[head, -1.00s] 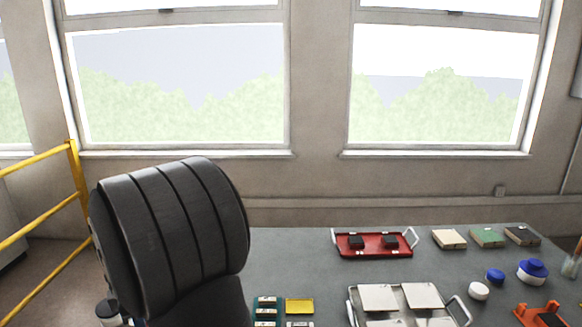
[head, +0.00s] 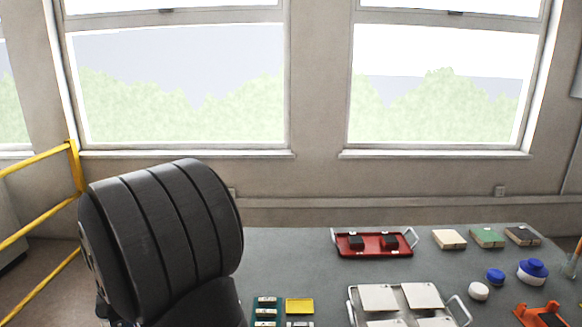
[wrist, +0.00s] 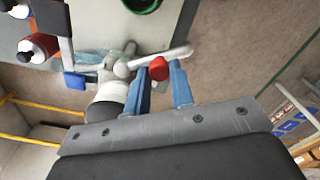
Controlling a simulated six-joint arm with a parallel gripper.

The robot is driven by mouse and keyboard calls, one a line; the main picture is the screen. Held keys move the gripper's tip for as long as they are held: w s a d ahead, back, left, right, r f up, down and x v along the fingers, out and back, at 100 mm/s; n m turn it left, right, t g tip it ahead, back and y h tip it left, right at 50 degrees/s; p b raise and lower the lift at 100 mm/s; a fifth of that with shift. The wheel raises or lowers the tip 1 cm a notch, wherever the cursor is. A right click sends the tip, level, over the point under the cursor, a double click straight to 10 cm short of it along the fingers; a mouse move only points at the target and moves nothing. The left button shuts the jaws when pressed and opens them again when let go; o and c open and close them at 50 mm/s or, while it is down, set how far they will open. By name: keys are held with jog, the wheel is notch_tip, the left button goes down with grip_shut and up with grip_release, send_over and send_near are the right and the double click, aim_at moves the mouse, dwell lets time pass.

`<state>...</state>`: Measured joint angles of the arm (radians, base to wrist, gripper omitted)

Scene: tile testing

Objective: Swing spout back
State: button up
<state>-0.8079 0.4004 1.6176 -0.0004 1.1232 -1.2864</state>
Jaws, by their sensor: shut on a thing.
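In the wrist view, my gripper (wrist: 161,72) has its two blue-grey fingers shut on the spout (wrist: 178,54), a thin pale bar. A red piece (wrist: 159,69) shows between the fingertips, under the bar. The bar runs from a pale grey tap-like body (wrist: 116,66) on its left out to the right past the fingers, over the floor beyond the bench edge. A white cylinder (wrist: 106,107) is close to the left finger. Part of it is hidden behind my gripper. The head view does not show the gripper or the spout.
In the wrist view, bottles with red (wrist: 38,46) and dark parts, a blue block (wrist: 75,82) and a green round container (wrist: 140,3) are near. In the head view, a red tray (head: 372,252) and a tray of pale tiles (head: 352,305) lie on the bench (head: 290,262). Yellow rails (head: 40,203) stand left.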

jog(key=shift+s+a, duration=0.25)
jog(key=shift+a, duration=0.5)
jog(key=shift+s+a, duration=0.15)
jog(key=shift+a, duration=0.5)
jog(key=o, duration=0.8)
jog(key=shift+o, duration=0.2)
jog(key=shift+r, duration=0.15)
jog(key=shift+r, duration=2.9)
jog(key=shift+d+f, duration=0.1)
jog(key=shift+f, duration=0.05)
